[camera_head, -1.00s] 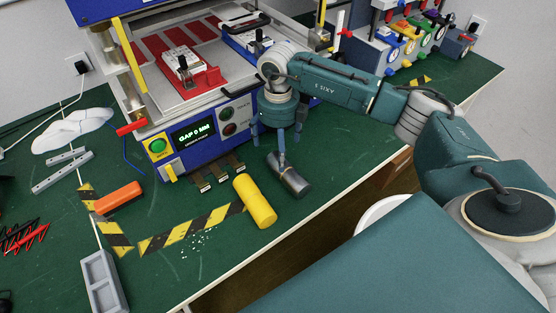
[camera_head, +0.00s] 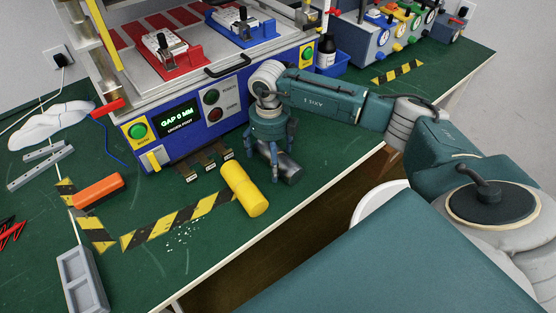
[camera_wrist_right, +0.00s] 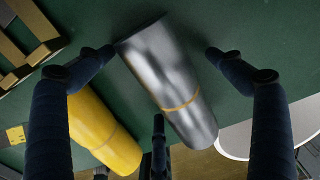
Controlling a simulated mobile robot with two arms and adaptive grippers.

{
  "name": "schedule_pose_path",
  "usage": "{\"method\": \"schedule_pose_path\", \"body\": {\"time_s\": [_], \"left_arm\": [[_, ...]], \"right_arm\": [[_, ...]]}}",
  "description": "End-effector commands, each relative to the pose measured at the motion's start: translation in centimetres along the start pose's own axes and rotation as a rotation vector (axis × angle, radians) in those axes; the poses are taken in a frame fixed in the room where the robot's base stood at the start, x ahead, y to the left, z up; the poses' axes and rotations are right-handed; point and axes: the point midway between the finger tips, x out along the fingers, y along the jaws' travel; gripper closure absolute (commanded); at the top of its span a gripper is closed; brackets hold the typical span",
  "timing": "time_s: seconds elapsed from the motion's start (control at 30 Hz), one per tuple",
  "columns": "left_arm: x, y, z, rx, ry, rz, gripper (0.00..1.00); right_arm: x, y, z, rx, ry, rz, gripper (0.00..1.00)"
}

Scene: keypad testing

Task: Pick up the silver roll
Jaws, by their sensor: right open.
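The silver roll (camera_head: 289,172) lies on the green bench top near its front edge, partly hidden behind my right gripper (camera_head: 272,167). In the right wrist view the silver roll (camera_wrist_right: 165,70) is a shiny cylinder with a thin yellow band. The fingers of my right gripper (camera_wrist_right: 158,62) are spread around it, two at its sides and one below in the picture. My left gripper is not in view.
A yellow roll (camera_head: 245,188) lies just left of the silver roll, near the fingers. The blue machine (camera_head: 185,135) stands behind. An orange block (camera_head: 98,190) and a grey tray (camera_head: 84,285) are at the left. Bench to the right of the gripper is clear.

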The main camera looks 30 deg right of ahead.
Motion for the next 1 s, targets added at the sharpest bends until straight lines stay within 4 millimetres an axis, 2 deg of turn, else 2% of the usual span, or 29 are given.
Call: {"method": "schedule_pose_path", "body": {"time_s": [0.07,0.27,0.3,0.73,0.87,1.0], "left_arm": [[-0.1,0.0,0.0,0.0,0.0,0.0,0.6],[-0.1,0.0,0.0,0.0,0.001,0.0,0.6],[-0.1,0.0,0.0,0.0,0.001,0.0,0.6],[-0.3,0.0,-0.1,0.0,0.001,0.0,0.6],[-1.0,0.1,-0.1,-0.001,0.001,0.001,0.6],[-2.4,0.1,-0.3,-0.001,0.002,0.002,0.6]], "right_arm": [[-0.1,0.0,0.0,0.0,-0.001,0.0,0.07],[-0.1,0.0,0.0,-0.001,-0.001,0.001,0.45],[-0.1,0.0,0.0,-0.001,-0.001,0.001,0.48],[-0.4,-0.1,0.0,0.0,-0.001,0.001,0.49],[-1.5,-0.4,0.1,0.001,-0.002,0.001,0.49],[-3.8,-1.3,0.2,0.004,-0.003,0.001,0.49]]}}
